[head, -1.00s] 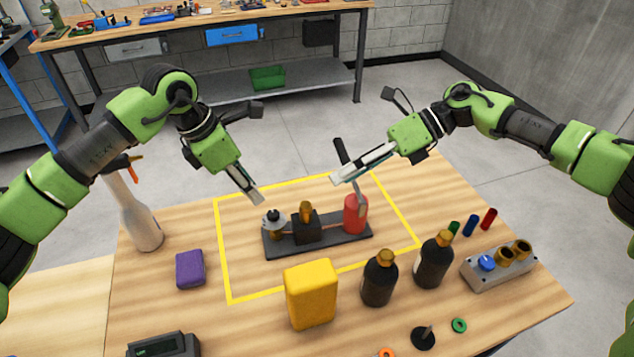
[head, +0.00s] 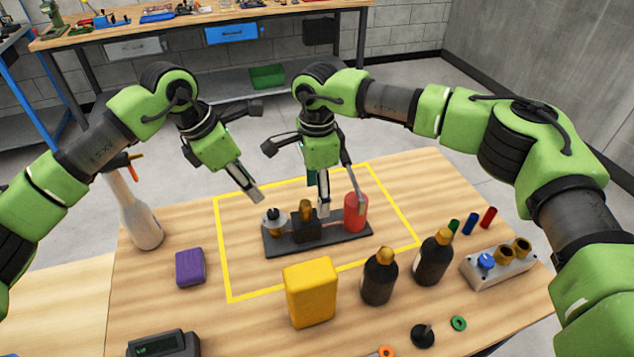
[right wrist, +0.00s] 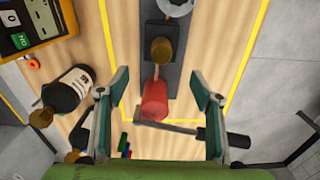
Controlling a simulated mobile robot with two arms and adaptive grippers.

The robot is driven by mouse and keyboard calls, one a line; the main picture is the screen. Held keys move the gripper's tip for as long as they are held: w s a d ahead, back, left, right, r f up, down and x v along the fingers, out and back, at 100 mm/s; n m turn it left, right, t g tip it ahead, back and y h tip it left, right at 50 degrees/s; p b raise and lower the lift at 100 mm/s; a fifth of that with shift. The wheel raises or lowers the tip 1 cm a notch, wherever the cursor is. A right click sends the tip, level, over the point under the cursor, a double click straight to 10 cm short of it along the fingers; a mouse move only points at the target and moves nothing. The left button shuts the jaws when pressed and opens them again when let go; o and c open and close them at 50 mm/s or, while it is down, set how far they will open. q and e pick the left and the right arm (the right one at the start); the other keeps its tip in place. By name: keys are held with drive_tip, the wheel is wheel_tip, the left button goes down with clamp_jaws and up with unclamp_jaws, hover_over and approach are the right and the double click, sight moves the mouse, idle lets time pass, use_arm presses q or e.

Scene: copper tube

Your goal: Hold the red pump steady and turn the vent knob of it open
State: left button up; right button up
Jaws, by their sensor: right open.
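The red pump (head: 355,212) is a red cylinder at the right end of a dark base plate (head: 318,241); a grey lever slants up from it. A black block with a brass top (head: 306,211) sits mid-plate, and a silver fitting with a black top (head: 273,221) at its left end. I cannot tell which part is the vent knob. My right gripper (head: 324,208) points down, open and empty, above the plate. In the right wrist view, the red pump (right wrist: 156,101) shows between its spread fingers. My left gripper (head: 258,196) hovers behind the plate's left end; its jaws show edge-on.
A yellow block (head: 311,294) and two dark bottles (head: 379,281) stand in front of the plate. A purple block (head: 190,268) and white spray bottle (head: 139,215) are left. A grey holder (head: 497,268) stands right. The yellow-taped area (head: 240,280) is otherwise mostly clear.

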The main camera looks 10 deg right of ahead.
sight(272, 211)
wheel_tip(272, 211, down, 11)
drive_tip(key=shift+r, duration=0.1)
drive_tip(key=shift+c, duration=0.4)
clamp_jaws()
use_arm(q)
drive_tip(key=o, duration=0.3)
drive_tip(key=d+f+m, duration=0.1)
drive_tip(key=f+m, duration=0.1)
drive_tip(key=f, duration=0.1)
drive_tip(key=w+d+f+m+g, duration=0.1)
drive_tip(key=f+m, duration=0.1)
drive_tip(key=d+f+m+g, duration=0.1)
drive_tip(key=f+m, duration=0.2)
drive_tip(key=shift+w+f, duration=0.25)
drive_tip(key=shift+f, duration=0.1)
idle(0.3)
